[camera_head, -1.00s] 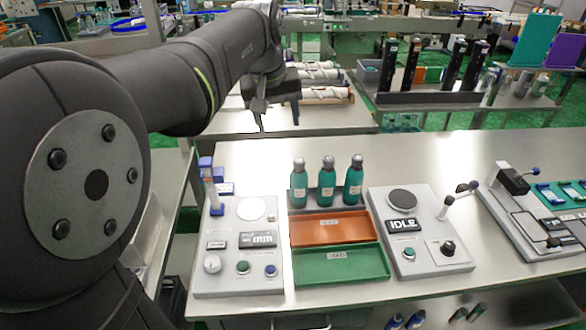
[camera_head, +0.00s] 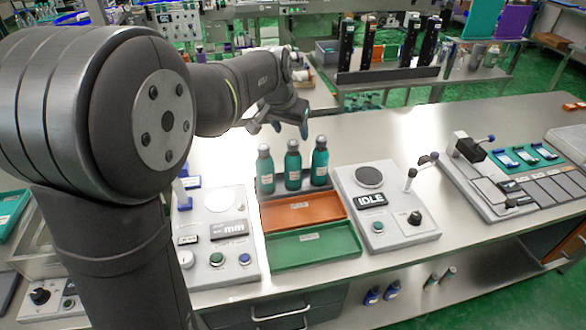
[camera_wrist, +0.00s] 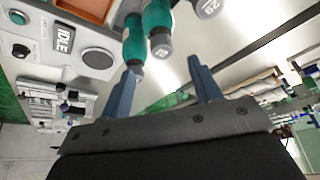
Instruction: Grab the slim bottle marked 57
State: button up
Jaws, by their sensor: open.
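Three slim teal bottles with grey caps stand upright in a row behind the trays: left bottle (camera_head: 265,170), middle bottle (camera_head: 293,168), right bottle (camera_head: 320,164). Each has a small label, but I cannot read a 57 in the head view. The wrist view shows the bottles (camera_wrist: 157,17) at its top edge, with cap markings too small and turned to read surely. My gripper (camera_head: 290,127) is open and empty, behind and near the bottle caps. Its two blue-grey fingers (camera_wrist: 162,68) are spread apart in the wrist view; one fingertip lies close to a cap.
An orange tray (camera_head: 335,211) and a green tray (camera_head: 345,240) lie before the bottles. A panel with an IDLE display (camera_head: 370,200) stands at right, another panel (camera_head: 210,262) at left. The bench behind the bottles looks clear.

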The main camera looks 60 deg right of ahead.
aim_at(292, 142)
jog(key=x, duration=0.7)
jog(key=shift+w+f, duration=0.15)
jog(key=shift+f, duration=0.15)
jog(key=shift+r, duration=0.1)
grip_shut()
